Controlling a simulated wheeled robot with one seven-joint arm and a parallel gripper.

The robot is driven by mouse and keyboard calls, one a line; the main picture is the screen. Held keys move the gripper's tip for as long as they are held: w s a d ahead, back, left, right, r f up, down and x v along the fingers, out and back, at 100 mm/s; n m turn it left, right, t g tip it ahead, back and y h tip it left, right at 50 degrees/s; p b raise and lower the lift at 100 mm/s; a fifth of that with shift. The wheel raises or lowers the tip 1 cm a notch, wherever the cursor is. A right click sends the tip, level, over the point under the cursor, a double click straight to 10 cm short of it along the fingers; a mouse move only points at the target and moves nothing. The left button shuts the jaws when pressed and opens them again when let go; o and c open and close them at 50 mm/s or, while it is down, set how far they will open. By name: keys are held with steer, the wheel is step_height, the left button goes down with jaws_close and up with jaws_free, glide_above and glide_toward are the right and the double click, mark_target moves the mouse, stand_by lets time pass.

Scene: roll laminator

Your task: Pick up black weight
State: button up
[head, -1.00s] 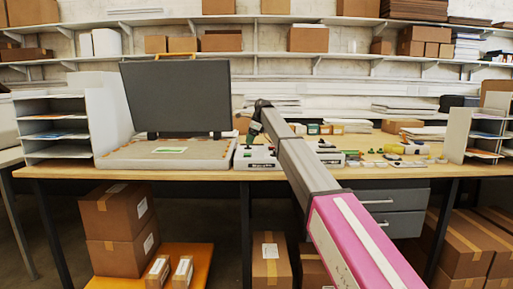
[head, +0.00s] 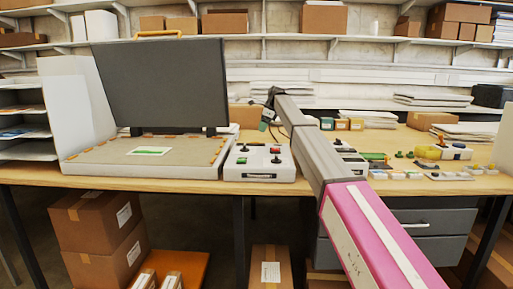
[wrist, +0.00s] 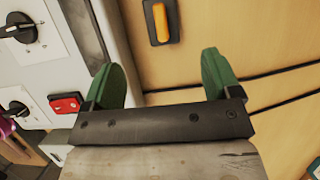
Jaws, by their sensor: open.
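My gripper (wrist: 166,85) has two green fingers set wide apart, with nothing between them in the wrist view. In the head view my gripper (head: 267,118) is small and dark, at the far end of my arm above the back of the workbench. I cannot pick out a black weight with certainty in either view; my arm covers part of the bench. A white control box (head: 259,164) with black knobs and a red part stands on the bench left of my arm.
A large dark grey panel (head: 162,84) stands open over a flat base (head: 118,160) at left. Small bottles, green pieces and white parts lie right of my arm on the workbench (head: 205,186). In the wrist view, a white panel with a black knob (wrist: 18,27) and red switch (wrist: 66,103) is close left.

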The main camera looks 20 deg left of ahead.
steer(key=x, duration=1)
steer(key=shift+a+f, duration=0.1)
steer(key=c, duration=1.4)
